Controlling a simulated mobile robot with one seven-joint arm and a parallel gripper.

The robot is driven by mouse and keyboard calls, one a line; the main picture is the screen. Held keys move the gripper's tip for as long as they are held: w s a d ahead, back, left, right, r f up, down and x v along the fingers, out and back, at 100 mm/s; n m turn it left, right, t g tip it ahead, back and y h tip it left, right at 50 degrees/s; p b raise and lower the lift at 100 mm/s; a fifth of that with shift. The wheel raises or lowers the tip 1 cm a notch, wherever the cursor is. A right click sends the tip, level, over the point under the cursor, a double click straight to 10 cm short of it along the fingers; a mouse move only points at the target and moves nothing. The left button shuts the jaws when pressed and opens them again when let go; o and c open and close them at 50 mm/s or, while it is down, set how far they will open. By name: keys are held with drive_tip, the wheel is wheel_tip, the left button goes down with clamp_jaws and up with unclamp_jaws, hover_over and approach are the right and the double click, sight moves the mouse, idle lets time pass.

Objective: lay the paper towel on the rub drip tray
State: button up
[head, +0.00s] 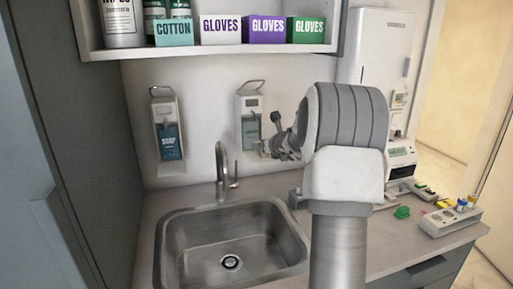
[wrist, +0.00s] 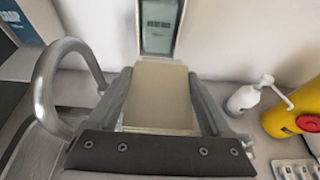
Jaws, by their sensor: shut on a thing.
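My gripper (wrist: 160,78) is shut on the paper towel (wrist: 158,105), a flat beige piece held between its two fingers. In the head view my gripper (head: 283,147) is in front of the rub dispenser (head: 250,118), at the height of its lower end. The rub drip tray (head: 247,156) is below that dispenser and partly hidden by my gripper. In the wrist view the rub dispenser (wrist: 160,28) stands straight beyond the towel, and the towel hides the tray. I cannot tell whether the towel touches the tray.
The tap (head: 223,172) and sink (head: 232,245) are below and left; the tap's curve shows close by in the wrist view (wrist: 48,88). A soap dispenser (head: 166,128) hangs further left. A white pump bottle (wrist: 243,98) and a yellow container (wrist: 298,110) stand right.

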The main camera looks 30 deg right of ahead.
drive_tip(key=p, duration=0.7)
hover_over(256, 156)
drive_tip(key=shift+w+d+r, duration=0.1)
drive_tip(key=shift+d+r, duration=0.1)
wheel_tip(256, 156, down, 3)
drive_tip(key=shift+a+r+b, duration=0.1)
drive_tip(key=shift+r+b, duration=0.05)
drive_tip(key=shift+b, duration=1.05)
wheel_tip(256, 156, down, 4)
drive_tip(key=shift+f+b, duration=0.15)
drive_tip(key=shift+b, duration=0.3)
drive_tip(key=shift+p, duration=0.35)
drive_tip(key=shift+f, duration=0.2)
drive_tip(key=shift+f+b, duration=0.15)
drive_tip(key=shift+b, duration=0.15)
drive_tip(key=o, duration=1.2)
